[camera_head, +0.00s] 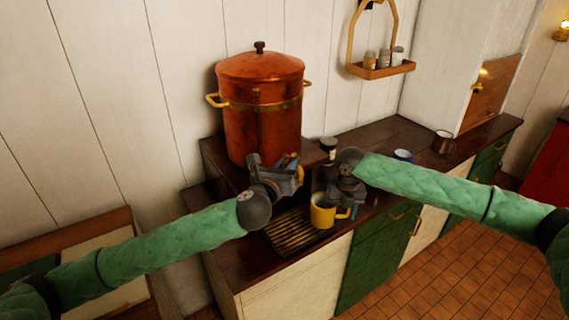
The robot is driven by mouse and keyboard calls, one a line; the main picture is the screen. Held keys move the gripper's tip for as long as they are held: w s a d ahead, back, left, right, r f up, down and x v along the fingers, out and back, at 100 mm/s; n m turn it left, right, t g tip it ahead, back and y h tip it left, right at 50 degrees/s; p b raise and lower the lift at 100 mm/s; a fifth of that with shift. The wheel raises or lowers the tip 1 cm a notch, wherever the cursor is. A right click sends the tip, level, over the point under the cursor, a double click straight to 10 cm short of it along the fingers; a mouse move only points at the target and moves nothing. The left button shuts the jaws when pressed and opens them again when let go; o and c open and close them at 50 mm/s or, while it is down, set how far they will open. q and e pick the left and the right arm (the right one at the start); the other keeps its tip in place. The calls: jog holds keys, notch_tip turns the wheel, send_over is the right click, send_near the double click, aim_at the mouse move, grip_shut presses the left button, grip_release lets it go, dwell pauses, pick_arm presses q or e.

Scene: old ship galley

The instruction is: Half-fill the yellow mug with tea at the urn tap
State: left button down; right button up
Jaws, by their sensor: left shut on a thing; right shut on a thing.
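The copper tea urn (262,120) with a lid and brass side handles stands on a raised dark shelf against the wall. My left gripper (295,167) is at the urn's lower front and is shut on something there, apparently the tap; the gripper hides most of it. The yellow mug (321,212) is upright below and right of the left gripper, above or on the slatted drip tray (284,236). My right gripper (345,208) is shut on the mug at its right side. The mug's contents and any tea flow cannot be made out.
A dark-lidded jar (328,147) stands right of the urn. A blue-and-white mug (403,156) and a brown mug (444,142) stand farther right on the dark counter (385,135). A hanging wooden rack (380,69) holds small jars above.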

pick_arm(q)
jog(key=shift+d+n+t+y, duration=0.2)
jog(key=shift+n+t+y, duration=0.25)
jog(key=shift+y, duration=0.25)
jog(key=shift+s, duration=0.1)
jog(key=c, duration=1.3)
grip_release()
jog(key=shift+v, duration=3.7)
jog(key=shift+c, duration=0.3)
